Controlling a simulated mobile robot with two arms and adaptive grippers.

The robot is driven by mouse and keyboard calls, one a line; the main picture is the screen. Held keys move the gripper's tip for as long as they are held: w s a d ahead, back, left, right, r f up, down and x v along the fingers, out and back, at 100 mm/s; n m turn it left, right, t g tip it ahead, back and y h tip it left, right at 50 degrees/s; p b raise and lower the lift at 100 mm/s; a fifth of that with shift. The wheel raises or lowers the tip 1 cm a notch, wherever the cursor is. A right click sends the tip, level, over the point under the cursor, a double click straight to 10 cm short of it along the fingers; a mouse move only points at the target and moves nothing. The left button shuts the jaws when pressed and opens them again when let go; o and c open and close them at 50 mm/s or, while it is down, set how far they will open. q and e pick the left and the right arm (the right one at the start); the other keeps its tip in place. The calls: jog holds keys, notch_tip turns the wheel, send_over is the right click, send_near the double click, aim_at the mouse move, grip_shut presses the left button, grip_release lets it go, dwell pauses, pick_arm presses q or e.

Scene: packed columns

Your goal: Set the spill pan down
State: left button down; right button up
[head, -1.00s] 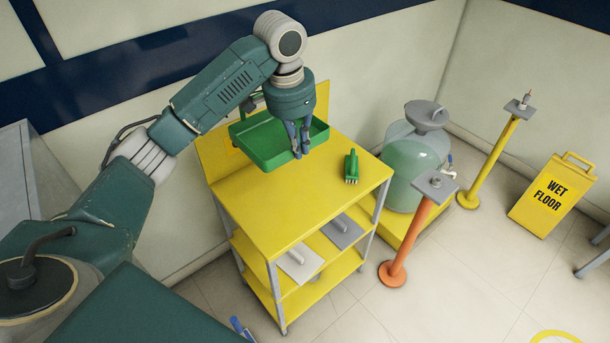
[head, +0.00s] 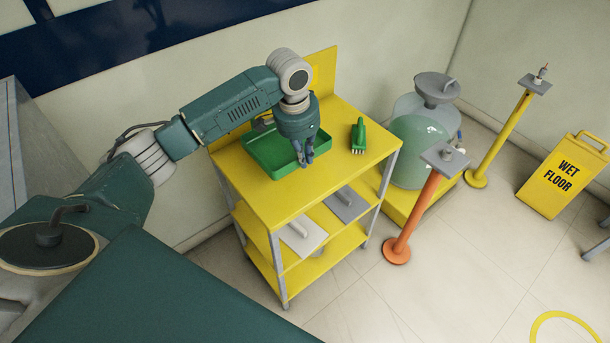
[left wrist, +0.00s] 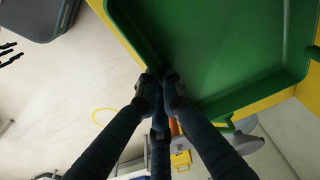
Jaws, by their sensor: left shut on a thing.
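The spill pan (head: 272,153) is a shallow green tray at the top of the yellow cart (head: 283,199). In the head view it looks level and at or very near the cart's top shelf; I cannot tell if it touches. My left gripper (head: 305,160) is shut on the pan's right-hand rim, with its fingers pointing down. In the left wrist view the fingers (left wrist: 163,80) pinch the rim at a corner of the pan (left wrist: 215,45). Part of the pan is hidden behind the gripper. My right gripper is not in view.
A green brush (head: 358,136) lies on the cart top right of the pan. The lower shelf holds two flat tools with handles (head: 302,236). An orange post (head: 412,215), a large glass vessel (head: 420,140) and a wet floor sign (head: 565,175) stand to the right. The cart's front top is bare.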

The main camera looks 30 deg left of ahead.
aim_at(306, 187)
pick_arm(q)
notch_tip(306, 187, down, 9)
jog(key=shift+f+p, duration=0.1)
jog(key=shift+p, duration=0.25)
jog(key=c, duration=1.9)
grip_release()
jog(key=shift+f, duration=0.15)
jog(key=r, duration=0.4)
jog(key=s+r, duration=0.1)
jog(key=r, duration=0.3)
jog(key=r+b, duration=0.1)
jog(key=r, duration=0.3)
jog(key=shift+s+a+r, duration=0.15)
jog(key=shift+s+a, duration=0.1)
jog(key=shift+s, duration=0.05)
